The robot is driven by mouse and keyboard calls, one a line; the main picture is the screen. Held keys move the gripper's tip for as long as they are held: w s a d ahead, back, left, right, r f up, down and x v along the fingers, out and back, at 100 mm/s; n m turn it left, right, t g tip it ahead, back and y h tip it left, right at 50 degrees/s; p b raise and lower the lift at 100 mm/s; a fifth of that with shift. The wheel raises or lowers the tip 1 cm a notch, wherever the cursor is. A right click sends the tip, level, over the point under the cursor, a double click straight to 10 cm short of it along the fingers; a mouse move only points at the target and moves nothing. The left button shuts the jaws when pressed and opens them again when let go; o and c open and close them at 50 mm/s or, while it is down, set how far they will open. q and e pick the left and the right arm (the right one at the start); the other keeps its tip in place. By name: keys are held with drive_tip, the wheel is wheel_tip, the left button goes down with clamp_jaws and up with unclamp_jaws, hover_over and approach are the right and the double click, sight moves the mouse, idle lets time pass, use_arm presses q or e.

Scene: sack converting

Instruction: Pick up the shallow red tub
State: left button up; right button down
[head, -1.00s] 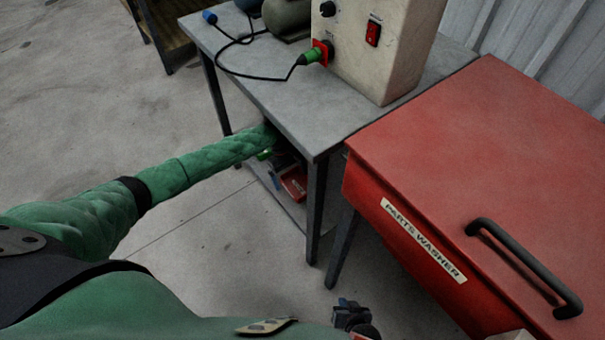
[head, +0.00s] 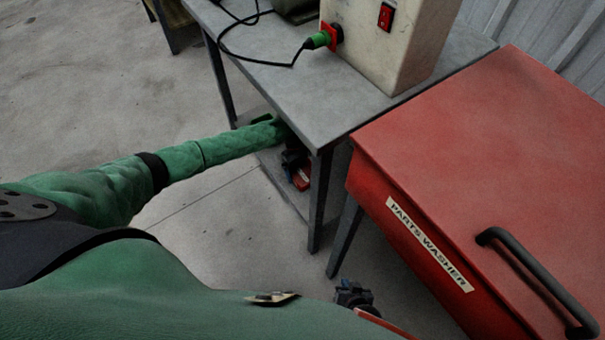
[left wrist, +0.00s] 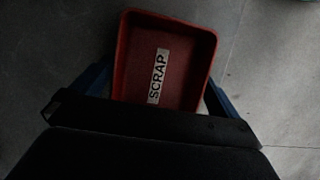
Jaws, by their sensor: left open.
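The shallow red tub (left wrist: 190,42), with a white label reading SCRAP, fills the upper middle of the left wrist view. In the head view the red tub (head: 303,181) shows only in part, on the shelf under the grey table. My left gripper (head: 291,170) reaches in under the tabletop beside it. In the left wrist view its blue fingers (left wrist: 158,84) are open, one on each side of the tub's near part. Whether they touch the walls cannot be told; the tub's near edge is hidden. My right gripper (head: 352,296) is low at the bottom centre, its jaws unclear.
The grey table (head: 290,85) stands over the shelf, its top and legs close around my left arm. A beige box with a red switch (head: 386,15) and a cable stand on it. A red parts washer (head: 470,150) stands to the right. The floor at left is clear.

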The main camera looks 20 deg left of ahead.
use_arm(q)
drive_tip(key=shift+f, duration=0.1)
drive_tip(key=shift+c, duration=0.4)
drive_tip(key=c, duration=0.7)
